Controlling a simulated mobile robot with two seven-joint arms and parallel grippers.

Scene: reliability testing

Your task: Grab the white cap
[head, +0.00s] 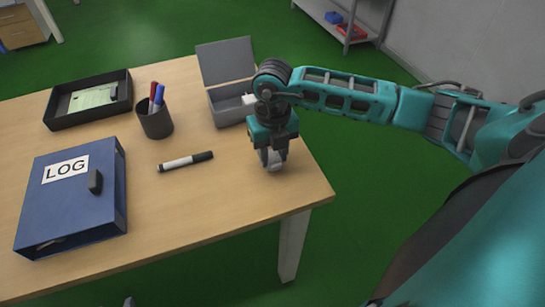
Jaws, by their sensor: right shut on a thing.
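My right gripper (272,160) points down at the right part of the wooden table. It is shut on a small whitish thing, the white cap (273,159), at or just above the tabletop. The fingers hide part of the cap, and I cannot tell whether it touches the table. My left gripper is not in view.
On the table (220,210) are a blue LOG binder (70,205), a black-and-white marker (185,161), a dark pen cup (155,122), a black tray (118,107) with paper, and an open grey box (226,62) behind my gripper. The front right is clear.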

